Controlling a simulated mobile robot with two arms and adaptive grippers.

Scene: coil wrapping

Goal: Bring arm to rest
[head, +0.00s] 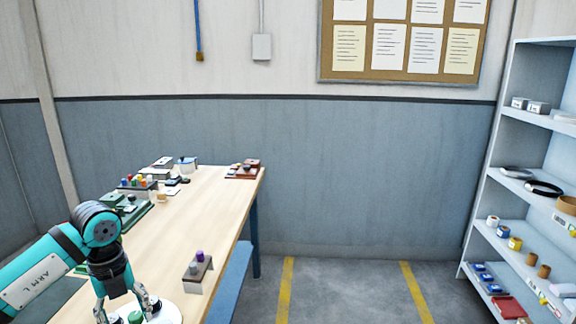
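My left arm (45,278) comes in from the lower left and bends down at a dark wrist joint over the wooden table. My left gripper (126,308) points down near the table's front, with its two fingers spread apart. A white round disc (168,314) with a green knob-like piece (136,317) lies under it. The green piece shows between the fingers with room beside it; the bottom edge cuts off this area, so contact cannot be judged. My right gripper is not in view.
The wooden table (215,205) holds a small block with grey and purple pegs (198,268), green fixtures (128,212) and a dark red fixture (244,170). A shelf (490,215) with coils and spools stands at the right. The floor (350,285) between is clear.

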